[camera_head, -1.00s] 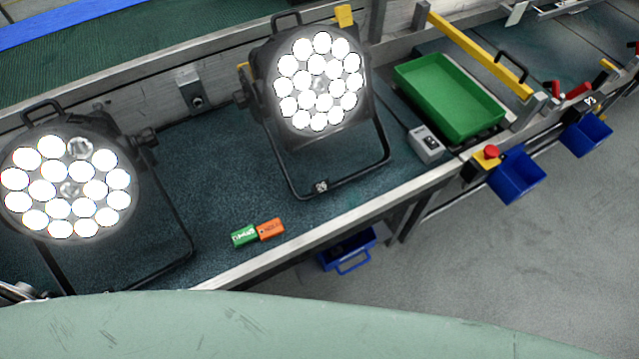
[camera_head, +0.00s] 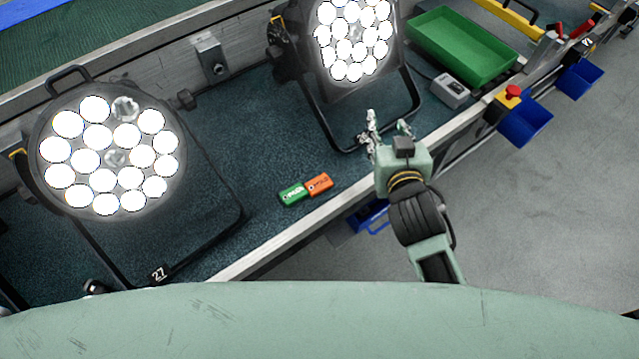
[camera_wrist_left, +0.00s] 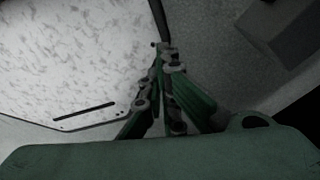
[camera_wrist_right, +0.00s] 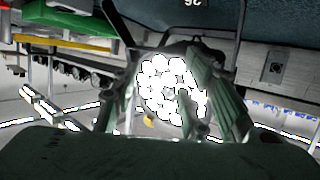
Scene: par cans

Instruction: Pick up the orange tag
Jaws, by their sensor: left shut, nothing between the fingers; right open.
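The orange tag (camera_head: 319,184) lies flat on the dark blue-green mat of the bench, close to the front metal edge. A green tag (camera_head: 292,194) lies right beside it on the left. My right gripper (camera_head: 389,124) is open and empty, above the bench to the right of the orange tag and farther back. In the right wrist view its open fingers (camera_wrist_right: 165,95) frame a lit par can, and no tag shows there. My left gripper (camera_wrist_left: 162,60) is shut and empty in the left wrist view. The head view does not clearly show it.
A lit par can (camera_head: 108,150) on a black stand takes up the left of the bench. Another par can (camera_head: 352,40) stands behind the tags. A green tray (camera_head: 462,45) and a grey switch box (camera_head: 450,90) are at right. The mat around the tags is clear.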

